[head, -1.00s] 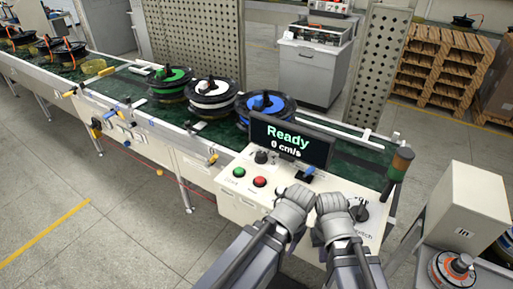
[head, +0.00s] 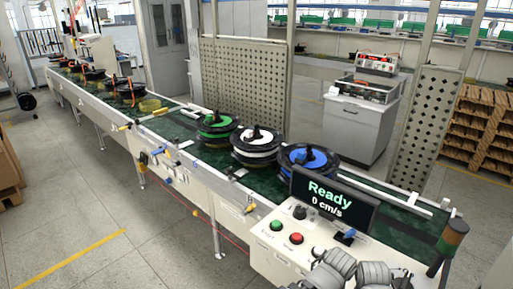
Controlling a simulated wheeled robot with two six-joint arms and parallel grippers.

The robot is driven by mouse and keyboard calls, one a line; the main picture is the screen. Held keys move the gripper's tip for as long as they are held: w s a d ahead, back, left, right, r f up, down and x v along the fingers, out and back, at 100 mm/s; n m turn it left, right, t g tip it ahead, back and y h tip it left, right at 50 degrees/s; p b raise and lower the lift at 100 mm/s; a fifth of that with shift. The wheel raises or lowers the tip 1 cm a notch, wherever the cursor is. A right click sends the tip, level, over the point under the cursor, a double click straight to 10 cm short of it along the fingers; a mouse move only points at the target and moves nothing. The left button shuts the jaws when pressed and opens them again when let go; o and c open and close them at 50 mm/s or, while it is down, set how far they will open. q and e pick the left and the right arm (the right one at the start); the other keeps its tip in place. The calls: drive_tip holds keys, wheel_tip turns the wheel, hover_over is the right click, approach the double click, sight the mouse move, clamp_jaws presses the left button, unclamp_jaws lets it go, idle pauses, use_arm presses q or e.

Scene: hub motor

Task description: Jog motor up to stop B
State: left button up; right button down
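Three hub motors stand on the green conveyor belt in the head view: one green-topped (head: 217,122), one white-topped (head: 256,150), one blue-topped (head: 308,158) nearest the display. The display (head: 333,197) reads "Ready" and "0 cm/s". The panel below it (head: 265,258) carries a green button (head: 277,226), a red button (head: 296,238) and a black knob (head: 299,212). My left gripper (head: 330,268) and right gripper (head: 372,272) are side by side over the panel at the bottom edge, partly cut off. Their fingertips are not clear. No label marks stop B legibly.
More dark motors (head: 130,92) sit farther up the belt at left. A signal post (head: 452,238) stands at right. A perforated panel (head: 242,90) and a grey cabinet (head: 362,120) stand behind. Floor at left is open.

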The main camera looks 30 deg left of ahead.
use_arm(q)
clamp_jaws()
idle(1.4)
